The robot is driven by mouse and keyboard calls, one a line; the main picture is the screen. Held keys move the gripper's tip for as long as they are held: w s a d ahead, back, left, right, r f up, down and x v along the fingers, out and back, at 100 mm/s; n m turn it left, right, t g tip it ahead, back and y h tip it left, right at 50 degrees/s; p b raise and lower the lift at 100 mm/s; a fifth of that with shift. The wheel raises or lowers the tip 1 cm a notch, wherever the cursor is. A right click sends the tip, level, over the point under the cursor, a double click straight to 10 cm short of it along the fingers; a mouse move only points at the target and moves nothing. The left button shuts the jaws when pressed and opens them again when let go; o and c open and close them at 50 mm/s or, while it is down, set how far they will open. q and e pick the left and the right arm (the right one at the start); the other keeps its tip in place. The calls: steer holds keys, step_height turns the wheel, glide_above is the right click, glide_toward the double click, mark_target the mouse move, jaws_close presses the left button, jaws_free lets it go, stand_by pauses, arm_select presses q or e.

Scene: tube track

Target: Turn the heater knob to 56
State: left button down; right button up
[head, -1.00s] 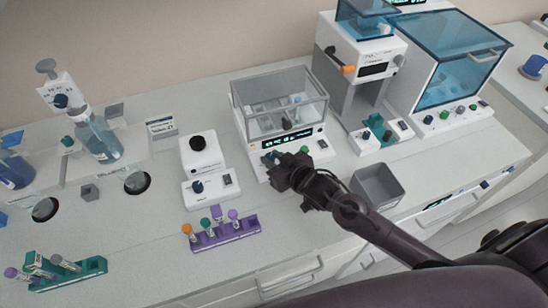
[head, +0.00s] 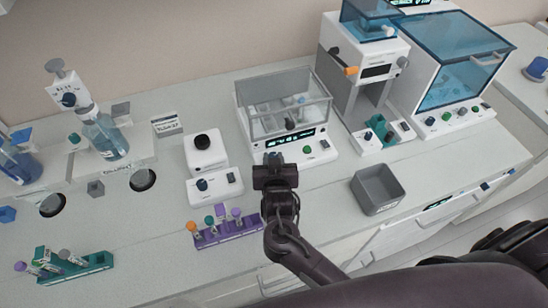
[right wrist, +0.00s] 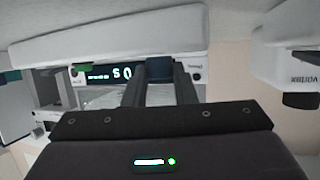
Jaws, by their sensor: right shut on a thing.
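The heater (head: 300,158) is the white unit with a clear-walled bath on top and a lit display (head: 298,137) on its front panel. My right gripper (head: 273,160) is at the left of that panel, below the display, shut on the heater knob, which it hides in the head view. In the right wrist view the dark fingers (right wrist: 160,82) reach to the panel beside the lit display (right wrist: 112,74). Large digits like a 5 and a 0 show there, partly cut by a finger; I cannot read the full value. My left gripper is not in view.
A white vortex unit (head: 214,184) stands just left of the heater. A purple tube rack (head: 228,236) lies in front, close to my right arm. A grey bin (head: 378,190) is to the right. A green button (head: 306,149) sits on the heater panel.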

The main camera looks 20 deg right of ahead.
stand_by(0.4)
steer(key=o, duration=1)
steer(key=b+v, duration=0.1)
steer(key=v, duration=0.5)
steer(key=shift+s+a, duration=0.2)
steer(key=shift+s, duration=0.15)
steer(key=shift+s+a+r+b, duration=0.1)
steer(key=shift+s+r+b, duration=0.25)
steer(key=shift+s, duration=0.15)
